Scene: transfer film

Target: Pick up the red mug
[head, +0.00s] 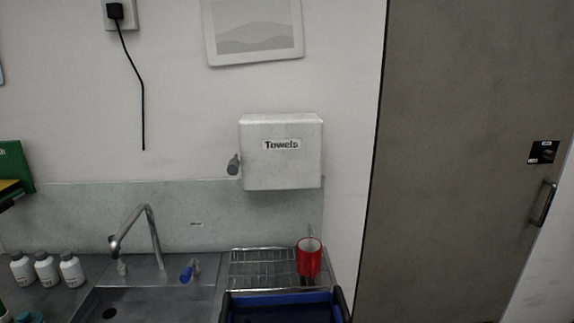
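The red mug (309,262) is at the right end of a wire dish rack (262,267), beside the sink. Its pale inside shows at the top, so its opening faces up. Its lower part is close behind the blue container at the bottom of the view. I cannot make out its handle clearly. Neither of my grippers is in the head view, and nothing is seen touching the mug.
A blue container (280,308) with black side parts is at the bottom centre. A faucet (150,232) rises over the metal sink, with several white bottles (45,268) to its left. A towel dispenser (281,155) hangs above the rack. A grey door (450,160) is right.

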